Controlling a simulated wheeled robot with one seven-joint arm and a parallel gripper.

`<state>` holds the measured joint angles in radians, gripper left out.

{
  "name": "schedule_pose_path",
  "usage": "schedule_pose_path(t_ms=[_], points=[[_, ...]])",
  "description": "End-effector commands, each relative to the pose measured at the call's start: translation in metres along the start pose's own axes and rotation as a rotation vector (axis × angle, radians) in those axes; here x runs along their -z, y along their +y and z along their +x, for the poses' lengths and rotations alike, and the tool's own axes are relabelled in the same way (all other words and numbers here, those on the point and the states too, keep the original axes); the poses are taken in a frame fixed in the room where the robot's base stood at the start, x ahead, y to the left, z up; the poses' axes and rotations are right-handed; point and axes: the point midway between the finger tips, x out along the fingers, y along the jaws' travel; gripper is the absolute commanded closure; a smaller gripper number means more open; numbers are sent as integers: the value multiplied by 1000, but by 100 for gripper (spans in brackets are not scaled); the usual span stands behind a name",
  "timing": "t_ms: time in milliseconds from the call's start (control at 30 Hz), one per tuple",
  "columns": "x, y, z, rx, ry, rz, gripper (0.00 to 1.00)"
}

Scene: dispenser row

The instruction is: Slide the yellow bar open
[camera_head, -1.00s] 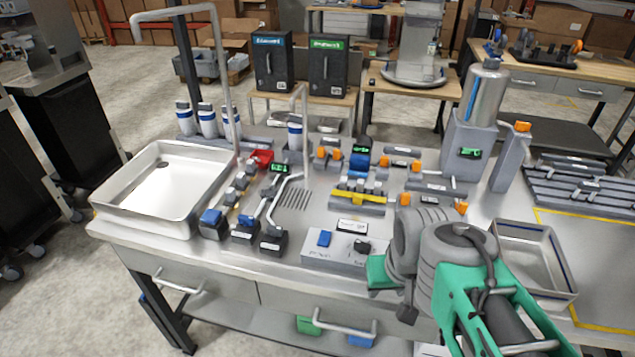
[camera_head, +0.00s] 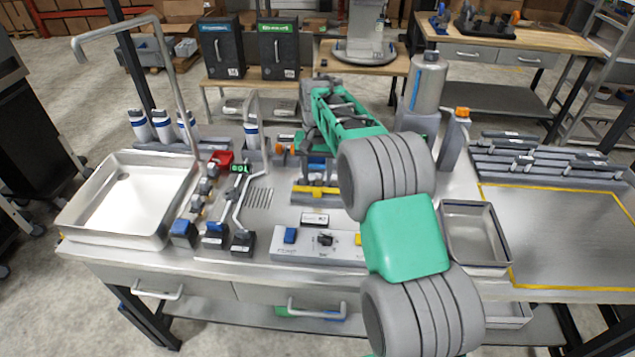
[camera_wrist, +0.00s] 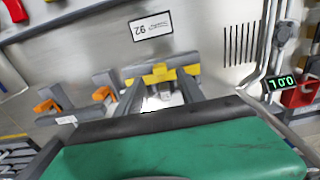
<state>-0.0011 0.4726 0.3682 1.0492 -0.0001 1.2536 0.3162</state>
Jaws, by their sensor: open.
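The yellow bar (camera_head: 316,190) lies across a grey fixture near the middle of the bench. In the wrist view, the yellow bar (camera_wrist: 160,76) shows just above centre, with notched grey parts at both ends. My gripper (camera_wrist: 161,95) is open, with a grey finger on each side of the view below the bar. It seems empty; whether the fingers touch the bar or its fixture cannot be told. In the head view, my green and grey arm reaches over the bench behind the bar, and the fingertips are not clear.
A control panel (camera_head: 318,244) with a blue button and a dark knob sits in front of the bar. Dispensers with a green display (camera_head: 239,169) stand left, beside a metal tray (camera_head: 125,205). Orange-ended parts (camera_wrist: 48,104) lie close by. An empty tray (camera_head: 474,235) is at right.

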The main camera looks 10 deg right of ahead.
Motion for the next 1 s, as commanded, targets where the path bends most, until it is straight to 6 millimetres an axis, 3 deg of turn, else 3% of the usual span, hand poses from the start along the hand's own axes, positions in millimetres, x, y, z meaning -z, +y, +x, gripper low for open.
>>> schedule_pose_path(t_ms=[233,533,1000], points=[[0,0,38,0,0,0,55],[0,0,45,0,2,0,55],[0,0,44,1,2,-1,93]])
